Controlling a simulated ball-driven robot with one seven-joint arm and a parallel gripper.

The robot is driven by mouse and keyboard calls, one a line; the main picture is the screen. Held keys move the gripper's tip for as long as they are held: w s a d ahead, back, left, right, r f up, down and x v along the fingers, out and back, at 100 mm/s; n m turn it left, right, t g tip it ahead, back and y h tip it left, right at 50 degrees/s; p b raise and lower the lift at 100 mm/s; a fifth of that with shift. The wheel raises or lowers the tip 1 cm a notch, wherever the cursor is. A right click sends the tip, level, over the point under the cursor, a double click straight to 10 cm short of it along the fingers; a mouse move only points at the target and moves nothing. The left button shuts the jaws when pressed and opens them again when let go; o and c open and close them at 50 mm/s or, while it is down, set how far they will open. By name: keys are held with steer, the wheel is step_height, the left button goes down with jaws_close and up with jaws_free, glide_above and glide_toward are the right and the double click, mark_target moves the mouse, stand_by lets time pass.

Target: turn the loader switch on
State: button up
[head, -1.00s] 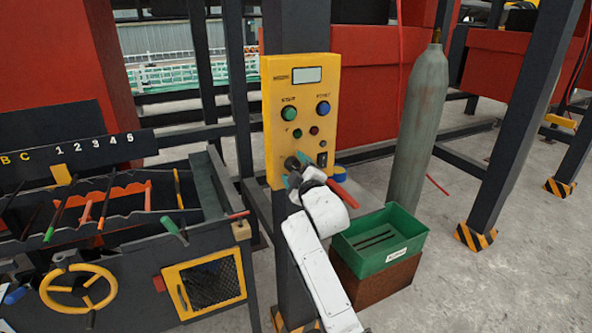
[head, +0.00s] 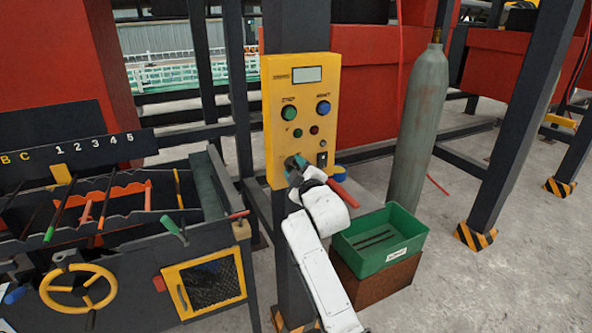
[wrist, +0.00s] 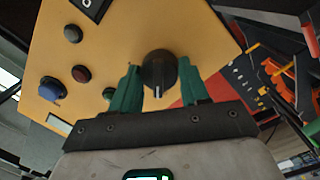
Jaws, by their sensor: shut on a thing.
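The yellow control panel (head: 299,75) is mounted on a dark post in the head view. It also shows tilted in the wrist view (wrist: 205,35). A black rotary switch (wrist: 158,72) with a white pointer mark stands out from the panel. The mark points towards my gripper's palm in the wrist view. My gripper's teal fingers (wrist: 160,88) are on both sides of the switch, shut on it. In the head view my gripper (head: 296,165) is at the panel's lower left and mostly hides the switch. I cannot read a label for it.
The panel has a green button (head: 289,113), a blue button (head: 323,108), small lamps and a black rocker switch (head: 322,159). A green bin (head: 372,262) stands below right, with a grey gas cylinder (head: 418,135) behind it. A tool rack with a yellow handwheel (head: 79,288) is at left.

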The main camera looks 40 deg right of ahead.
steer(key=m, duration=0.6)
steer(key=m+y, duration=0.1)
steer(key=m, duration=0.5)
steer(key=shift+r+m+g+y, duration=0.1)
steer(key=shift+m+g+y, duration=0.2)
steer(key=shift+m, duration=0.1)
steer(key=shift+d+m+y+p, duration=0.1)
steer(key=shift+m+y+p, duration=0.3)
steer(key=shift+m, duration=1.2)
steer(key=o, duration=1)
steer(key=shift+o, duration=0.2)
steer(key=b+v, duration=0.1)
steer(key=v, duration=1)
steer(key=shift+b, duration=0.3)
